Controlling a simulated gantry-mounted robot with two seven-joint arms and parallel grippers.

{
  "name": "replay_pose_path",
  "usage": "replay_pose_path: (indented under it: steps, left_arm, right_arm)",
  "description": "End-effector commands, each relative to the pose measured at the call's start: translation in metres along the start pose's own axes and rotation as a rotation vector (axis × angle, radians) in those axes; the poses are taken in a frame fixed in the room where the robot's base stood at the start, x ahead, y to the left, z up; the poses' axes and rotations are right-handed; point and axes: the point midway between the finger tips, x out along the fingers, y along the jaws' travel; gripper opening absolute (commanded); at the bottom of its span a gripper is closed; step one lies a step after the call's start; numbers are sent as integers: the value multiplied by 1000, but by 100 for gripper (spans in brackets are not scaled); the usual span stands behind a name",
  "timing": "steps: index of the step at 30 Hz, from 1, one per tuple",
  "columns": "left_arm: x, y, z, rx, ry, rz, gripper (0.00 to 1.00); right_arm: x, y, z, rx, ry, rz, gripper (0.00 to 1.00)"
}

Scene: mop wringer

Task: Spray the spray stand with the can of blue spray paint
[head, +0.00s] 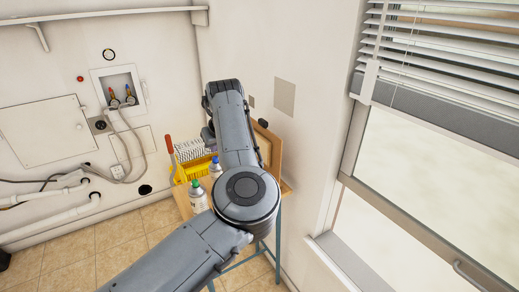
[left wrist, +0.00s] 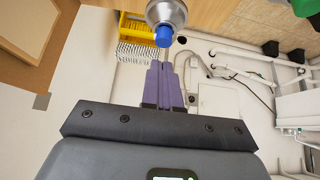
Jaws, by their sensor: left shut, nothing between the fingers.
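The blue-capped spray can (head: 215,168) stands on a small wooden table, partly hidden by my left arm in the head view. In the left wrist view its silver body (left wrist: 166,12) and blue cap (left wrist: 163,37) are at the top, just beyond my fingertips. My left gripper (left wrist: 165,65) is shut and empty, its purple fingers together and pointing toward the cap. I cannot tell whether they touch it. A brown framed board (head: 268,148), possibly the spray stand, is behind my arm at the table's right side. It also shows in the left wrist view (left wrist: 32,25). My right gripper is not in view.
A green-capped can (head: 197,195) stands in front of the blue-capped one. A yellow wringer (head: 190,168) with a red handle is at the table's back left. The wooden table (head: 183,205) has teal legs. Walls and a window (head: 440,180) bound the right side.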

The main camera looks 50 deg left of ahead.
Motion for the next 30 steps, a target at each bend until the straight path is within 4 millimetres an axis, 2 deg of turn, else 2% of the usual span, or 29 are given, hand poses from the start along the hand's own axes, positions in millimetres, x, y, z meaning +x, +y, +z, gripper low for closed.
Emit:
replay_pose_path:
  steps: [18, 30]
  left_arm:
    - [0, 0, 0, 0, 0, 0, 0]
    - [8, 0, 6, 1, 0, -1, 0]
  right_arm:
    - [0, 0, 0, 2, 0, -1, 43]
    - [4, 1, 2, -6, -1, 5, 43]
